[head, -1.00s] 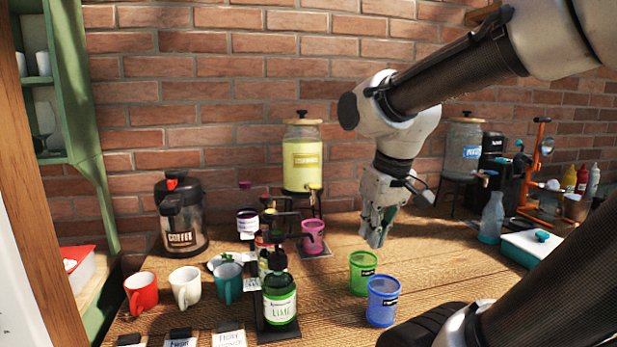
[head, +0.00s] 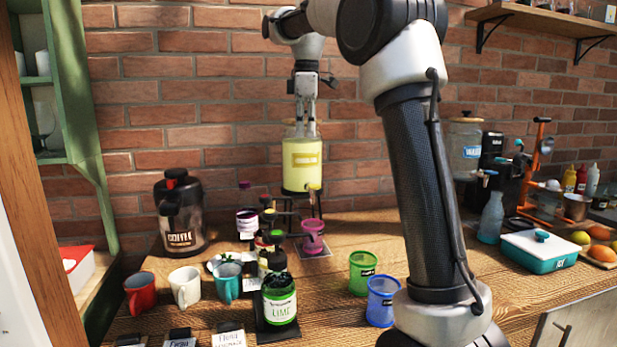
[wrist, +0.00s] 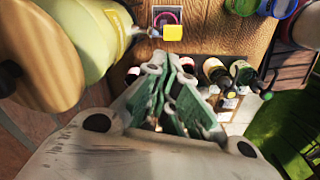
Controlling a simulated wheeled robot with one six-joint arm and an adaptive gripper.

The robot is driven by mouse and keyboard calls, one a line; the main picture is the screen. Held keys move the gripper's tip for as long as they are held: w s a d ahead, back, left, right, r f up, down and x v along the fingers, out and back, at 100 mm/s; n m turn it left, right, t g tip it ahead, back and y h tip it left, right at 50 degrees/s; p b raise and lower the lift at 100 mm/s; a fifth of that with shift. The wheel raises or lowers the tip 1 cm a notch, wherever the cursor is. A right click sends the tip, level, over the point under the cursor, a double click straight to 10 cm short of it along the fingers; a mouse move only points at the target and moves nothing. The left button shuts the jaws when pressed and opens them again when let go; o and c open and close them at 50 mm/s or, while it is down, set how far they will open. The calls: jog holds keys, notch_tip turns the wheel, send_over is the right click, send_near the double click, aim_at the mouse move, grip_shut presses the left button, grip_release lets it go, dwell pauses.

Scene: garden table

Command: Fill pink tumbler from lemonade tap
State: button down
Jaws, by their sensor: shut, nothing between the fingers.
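The pink tumbler (head: 313,236) stands upright on a small mat on the table, under the lemonade dispenser's tap. The lemonade dispenser (head: 302,173) is a jar of yellow liquid on a dark stand against the brick wall. Its tap (head: 315,189) shows in the wrist view as a yellow block (wrist: 173,33), with the tumbler's pink rim (wrist: 160,19) beside it. My gripper (head: 305,133) points down in front of the dispenser's upper part, above the tap. In the wrist view my gripper (wrist: 172,128) has its green-padded fingers together and empty. The tumbler's fill level is hidden.
Several syrup bottles, including the lime bottle (head: 279,300), stand left of the tumbler. A green tumbler (head: 363,272) and a blue tumbler (head: 381,300) stand nearer on the right. A coffee dispenser (head: 180,213) and mugs are at left. The water dispenser (head: 465,147) is back right.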

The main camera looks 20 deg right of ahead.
aim_at(313, 185)
jog(key=s+n, duration=0.1)
jog(key=r+n, duration=0.1)
jog(key=n, duration=0.1)
jog(key=shift+s+r+g, duration=0.1)
jog(key=shift+s+g, duration=0.2)
jog(key=shift+s, duration=0.1)
notch_tip(313, 185, down, 14)
dwell(0.4)
